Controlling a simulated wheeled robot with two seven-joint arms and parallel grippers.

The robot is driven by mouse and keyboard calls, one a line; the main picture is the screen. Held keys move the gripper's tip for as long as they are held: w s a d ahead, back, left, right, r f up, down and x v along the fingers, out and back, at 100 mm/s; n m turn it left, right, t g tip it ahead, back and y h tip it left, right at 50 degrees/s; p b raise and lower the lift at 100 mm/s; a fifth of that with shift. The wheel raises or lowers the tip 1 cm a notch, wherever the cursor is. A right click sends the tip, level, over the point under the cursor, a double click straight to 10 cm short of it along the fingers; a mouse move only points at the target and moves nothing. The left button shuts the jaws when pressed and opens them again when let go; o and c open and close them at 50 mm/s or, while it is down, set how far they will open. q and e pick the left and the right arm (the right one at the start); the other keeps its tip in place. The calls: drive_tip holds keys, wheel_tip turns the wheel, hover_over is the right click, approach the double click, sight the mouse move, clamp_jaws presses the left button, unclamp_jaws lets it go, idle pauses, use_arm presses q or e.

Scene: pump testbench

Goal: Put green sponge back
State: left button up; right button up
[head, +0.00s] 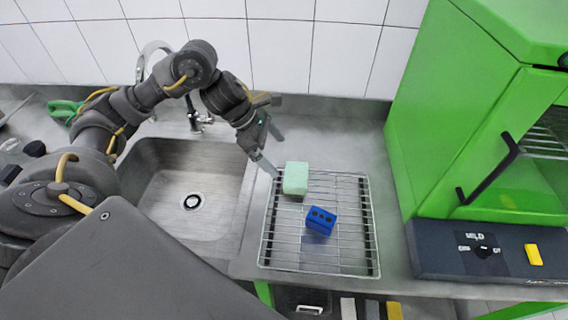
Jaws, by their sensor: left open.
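The light green sponge (295,179) stands on the wire rack (320,262), near its back left corner. My left gripper (273,155) is open, just left of and behind the sponge, with its fingers pointing down toward the rack. One fingertip is close to the sponge's left side; I cannot tell whether it touches. Nothing shows between the fingers. My right gripper is not in view.
A blue block with holes (320,221) sits mid-rack. A steel sink (190,225) with a faucet (198,118) lies left of the rack. A green oven-like cabinet (450,110) stands at the right. A tiled wall closes off the back.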

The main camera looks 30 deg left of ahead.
use_arm(q)
drive_tip(key=shift+v, duration=1.2)
drive_tip(key=shift+r, duration=0.1)
